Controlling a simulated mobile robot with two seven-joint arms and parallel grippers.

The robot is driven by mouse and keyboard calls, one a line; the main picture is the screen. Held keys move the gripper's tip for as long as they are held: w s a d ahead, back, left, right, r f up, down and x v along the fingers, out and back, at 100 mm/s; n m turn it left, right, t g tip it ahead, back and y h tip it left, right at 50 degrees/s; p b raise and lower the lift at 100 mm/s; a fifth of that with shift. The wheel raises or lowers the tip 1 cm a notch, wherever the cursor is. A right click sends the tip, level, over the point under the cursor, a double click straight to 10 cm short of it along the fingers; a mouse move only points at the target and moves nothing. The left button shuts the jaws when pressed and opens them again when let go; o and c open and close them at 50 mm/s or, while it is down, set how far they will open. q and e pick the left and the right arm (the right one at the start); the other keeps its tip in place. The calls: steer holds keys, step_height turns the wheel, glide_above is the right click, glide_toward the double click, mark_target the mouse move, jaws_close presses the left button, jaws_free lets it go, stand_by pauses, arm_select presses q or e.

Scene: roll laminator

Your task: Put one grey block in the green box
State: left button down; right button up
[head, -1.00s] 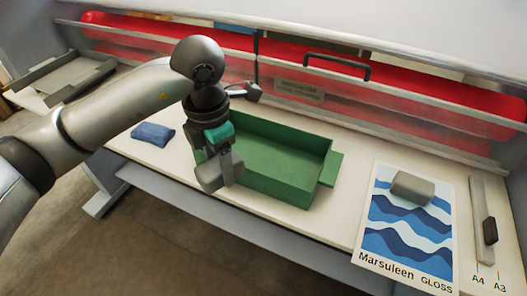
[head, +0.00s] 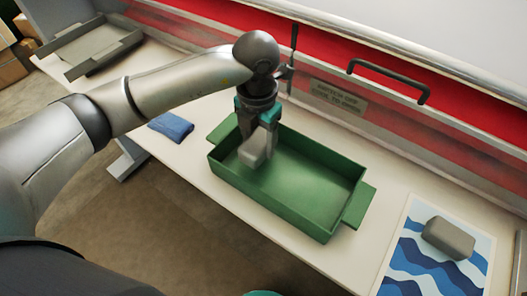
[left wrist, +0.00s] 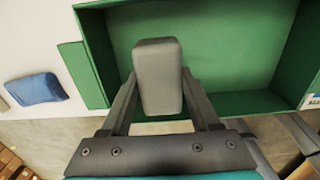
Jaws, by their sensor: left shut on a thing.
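The green box (head: 335,205) stands open on the white table in the head view, with a tab handle at each end. My left gripper (head: 262,135) is over the left part of the box, pointing down and shut on a grey block (head: 252,155). In the left wrist view the held block (left wrist: 158,75) is upright between the fingers, in front of the box's green floor (left wrist: 235,50). I cannot tell how high above the floor it is. A second grey block (head: 448,238) lies on the blue-and-white wave sheet at the right. My right gripper does not show.
A folded blue cloth (head: 171,126) lies on the table left of the box. The wave sheet (head: 408,262) is at the right. A grey tray (head: 92,45) stands at the far left.

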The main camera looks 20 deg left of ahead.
mark_target(259, 140)
arm_select(q)
steer(key=shift+w+f, duration=0.15)
steer(key=shift+f, duration=2.1)
steer(key=shift+f, duration=0.1)
steer(key=shift+c, duration=0.6)
jaws_free()
steer(key=shift+f, duration=0.1)
step_height(259, 140, up, 12)
steer(key=shift+r, duration=0.2)
